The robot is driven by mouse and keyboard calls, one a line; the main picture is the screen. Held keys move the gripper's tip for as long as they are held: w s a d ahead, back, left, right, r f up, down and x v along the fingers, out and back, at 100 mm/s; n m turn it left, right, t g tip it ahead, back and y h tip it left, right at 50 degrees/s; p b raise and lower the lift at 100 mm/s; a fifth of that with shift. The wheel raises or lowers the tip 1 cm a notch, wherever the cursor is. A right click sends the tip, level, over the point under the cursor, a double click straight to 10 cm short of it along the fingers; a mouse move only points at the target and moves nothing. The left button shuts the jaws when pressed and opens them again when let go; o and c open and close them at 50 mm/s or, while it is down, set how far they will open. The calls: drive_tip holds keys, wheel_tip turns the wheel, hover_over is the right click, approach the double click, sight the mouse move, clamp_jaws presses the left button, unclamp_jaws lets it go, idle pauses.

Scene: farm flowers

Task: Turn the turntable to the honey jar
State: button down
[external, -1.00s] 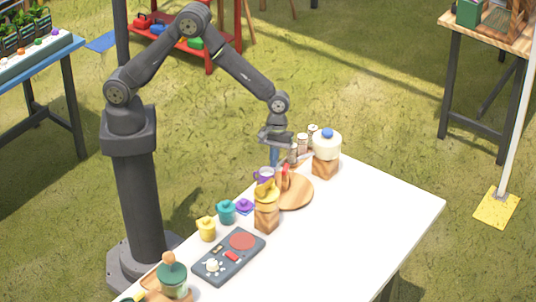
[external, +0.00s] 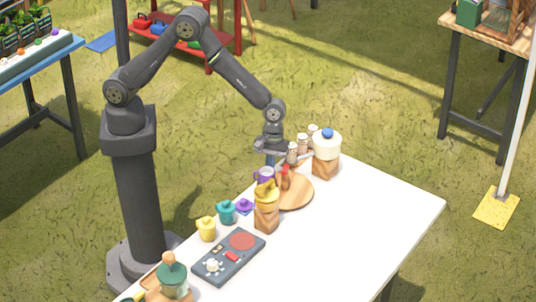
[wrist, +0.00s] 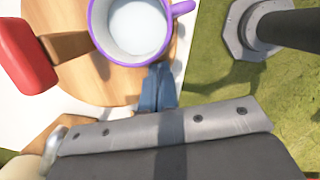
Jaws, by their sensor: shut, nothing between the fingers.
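The turntable (external: 297,194) is a round wooden disc on the white table; its pale wood fills the upper left of the wrist view (wrist: 95,83). A purple mug (external: 266,176) with pale contents stands on or over its edge; the wrist view shows its open top (wrist: 138,28). A red item (external: 285,181) is on the disc, red with a brown stem in the wrist view (wrist: 25,57). My gripper (external: 270,160) is shut and empty, its blue fingertips (wrist: 158,88) beside the disc's edge, close below the mug. I cannot tell for sure which item is the honey jar.
A yellow jar (external: 267,193) on a wooden block stands at the disc's near left. A cream jar with a blue knob (external: 327,147) on another block and several shakers (external: 302,145) stand behind. A grey panel (external: 228,257) lies nearer. The table's right side is clear.

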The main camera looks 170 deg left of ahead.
sight(260, 176)
drive_tip(key=shift+w+d+n, duration=0.25)
drive_tip(key=shift+d+n, duration=0.15)
drive_tip(key=shift+n, duration=0.2)
drive_tip(key=shift+w+d+n+y, duration=0.25)
drive_tip(key=shift+w+d+n, duration=0.15)
drive_tip(key=shift+n, duration=0.3)
drive_tip(key=shift+w+d+n+y, duration=0.3)
drive_tip(key=shift+d+n, duration=0.15)
drive_tip(key=shift+n, duration=0.25)
drive_tip(key=shift+w+d+n+y, duration=0.25)
drive_tip(key=shift+w+d+n, duration=0.15)
drive_tip(key=shift+w+n, duration=0.4)
drive_tip(key=shift+w+d+n+y, duration=0.2)
drive_tip(key=shift+w+d+n, duration=0.25)
drive_tip(key=shift+n, duration=0.65)
drive_tip(key=shift+w+d, duration=0.15)
drive_tip(key=shift+w, duration=0.35)
drive_tip(key=shift+w+d, duration=0.15)
drive_tip(key=shift+w, duration=1.65)
